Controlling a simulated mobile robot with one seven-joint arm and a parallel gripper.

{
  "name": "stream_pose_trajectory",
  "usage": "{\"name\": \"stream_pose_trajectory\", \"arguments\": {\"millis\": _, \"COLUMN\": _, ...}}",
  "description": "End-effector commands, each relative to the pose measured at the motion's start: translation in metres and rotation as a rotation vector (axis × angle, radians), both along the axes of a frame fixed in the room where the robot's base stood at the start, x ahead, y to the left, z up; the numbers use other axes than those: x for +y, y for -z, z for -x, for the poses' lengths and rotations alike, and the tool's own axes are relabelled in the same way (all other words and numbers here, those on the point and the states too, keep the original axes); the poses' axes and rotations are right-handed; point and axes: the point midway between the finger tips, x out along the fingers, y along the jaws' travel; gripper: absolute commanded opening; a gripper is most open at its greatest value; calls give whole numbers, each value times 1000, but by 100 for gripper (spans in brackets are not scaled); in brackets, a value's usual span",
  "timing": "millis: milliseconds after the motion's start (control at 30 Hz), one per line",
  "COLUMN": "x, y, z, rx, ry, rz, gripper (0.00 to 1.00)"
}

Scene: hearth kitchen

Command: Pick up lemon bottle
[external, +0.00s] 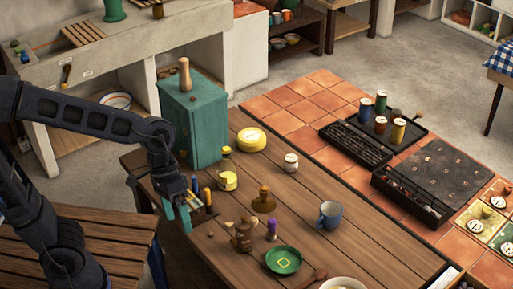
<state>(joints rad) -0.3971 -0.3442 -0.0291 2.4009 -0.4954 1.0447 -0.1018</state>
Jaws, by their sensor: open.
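My gripper (177,214) is open, low over the left edge of the wooden table (345,222), its teal fingers pointing down. No thing is clearly seen between the fingers. I cannot tell for sure which thing is the lemon bottle. A yellow jar-like container (228,181) stands to the right of my gripper. A small dark and yellow item (226,151) stands behind it. An amber bottle with a narrow neck (263,201) stands further right, apart from my gripper.
A teal cabinet (195,120) stands behind my gripper. A small rack with upright handles (203,209) is close on its right. A brown pot (243,236), purple bottle (272,230), green plate (284,260) and blue mug (330,214) stand nearby. Table boards right of the mug are clear.

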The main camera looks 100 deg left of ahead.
Motion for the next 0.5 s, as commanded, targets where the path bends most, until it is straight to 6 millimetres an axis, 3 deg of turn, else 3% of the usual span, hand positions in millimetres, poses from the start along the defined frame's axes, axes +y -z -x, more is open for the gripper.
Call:
{"name": "stream_pose_trajectory", "arguments": {"millis": 267, "x": 56, "y": 21, "z": -51, "rx": 70, "ry": -299, "rz": 259, "gripper": 90}}
{"name": "stream_pose_trajectory", "arguments": {"millis": 500, "x": 121, "y": 42, "z": -88, "rx": 96, "ry": -560, "rz": 490, "gripper": 90}}
